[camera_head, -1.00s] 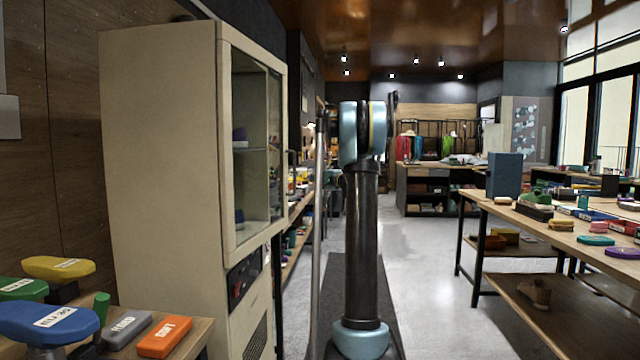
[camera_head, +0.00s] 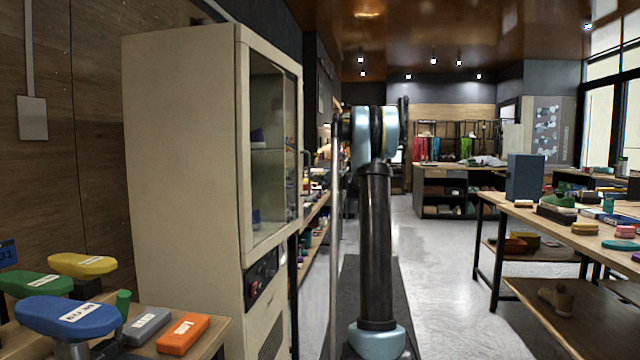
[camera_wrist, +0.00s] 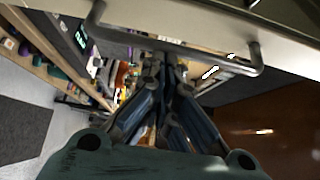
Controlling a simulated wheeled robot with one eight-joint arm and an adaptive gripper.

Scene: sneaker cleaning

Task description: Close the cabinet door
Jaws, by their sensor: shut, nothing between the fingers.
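The tall beige cabinet (camera_head: 185,160) stands left of centre in the head view. Its glass-fronted door (camera_head: 272,150) faces right, with shelves and small purple items seen inside. I cannot tell if the door sits flush with its frame. The dark door handle (camera_head: 307,165) is at the door's right edge. In the wrist view, the handle (camera_wrist: 180,45) crosses the top as a dark bar along the pale door edge. My gripper (camera_wrist: 167,68) is shut and empty, its tips close to the handle's middle; contact is unclear. In the head view my arm hides the gripper.
A wooden table (camera_head: 205,345) at lower left holds blue, green and yellow shoe stands and an orange block (camera_head: 183,334). A long workbench (camera_head: 590,240) with many items runs along the right. Grey floor (camera_head: 450,270) lies clear between my arm and the workbench.

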